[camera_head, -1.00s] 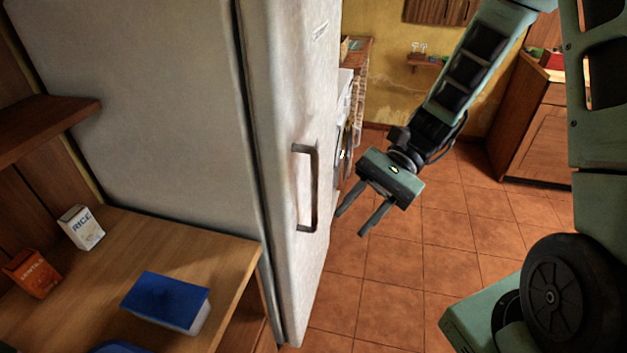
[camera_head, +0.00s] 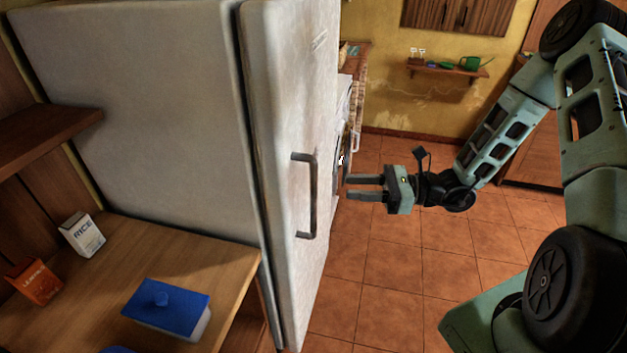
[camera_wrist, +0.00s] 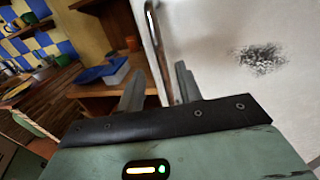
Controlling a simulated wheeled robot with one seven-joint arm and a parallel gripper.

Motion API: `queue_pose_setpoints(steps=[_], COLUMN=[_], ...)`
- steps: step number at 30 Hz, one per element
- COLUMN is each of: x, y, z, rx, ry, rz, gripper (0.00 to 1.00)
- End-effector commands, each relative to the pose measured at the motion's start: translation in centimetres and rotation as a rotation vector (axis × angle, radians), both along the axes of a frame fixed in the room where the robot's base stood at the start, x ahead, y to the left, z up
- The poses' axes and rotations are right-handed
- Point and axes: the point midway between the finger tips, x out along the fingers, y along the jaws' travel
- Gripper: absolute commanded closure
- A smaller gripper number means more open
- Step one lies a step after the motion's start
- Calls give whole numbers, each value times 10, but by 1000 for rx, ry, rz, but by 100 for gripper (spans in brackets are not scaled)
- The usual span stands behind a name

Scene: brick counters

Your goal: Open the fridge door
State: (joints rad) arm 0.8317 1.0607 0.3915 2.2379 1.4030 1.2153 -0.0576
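The white fridge (camera_head: 150,110) stands at the left, with its door (camera_head: 285,120) closed against the body. The door's dark metal handle (camera_head: 312,195) is an upright bar on the door front. My gripper (camera_head: 348,187) is open and empty, to the right of the handle and apart from it, its two fingers pointing left toward it. In the wrist view the handle (camera_wrist: 156,50) runs upright beyond the gap between my open fingers (camera_wrist: 157,85), with the white door surface at the right.
A wooden counter (camera_head: 225,250) left of the fridge holds a blue-lidded box (camera_head: 165,305), a rice box (camera_head: 82,235) and an orange box (camera_head: 35,283). The tiled floor (camera_head: 400,270) is clear in front of the fridge. A wall shelf (camera_head: 450,70) is at the back.

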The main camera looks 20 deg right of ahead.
Motion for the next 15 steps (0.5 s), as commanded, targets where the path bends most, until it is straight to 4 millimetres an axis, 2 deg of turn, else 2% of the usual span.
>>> queue_pose_setpoints(steps=[1, 6, 15], x=[4, 18, 37], y=[11, 44, 83], z=[3, 3, 2], rx=[4, 3, 1], ry=[1, 1, 0], rz=[5, 6, 3], gripper=[65, 65, 65])
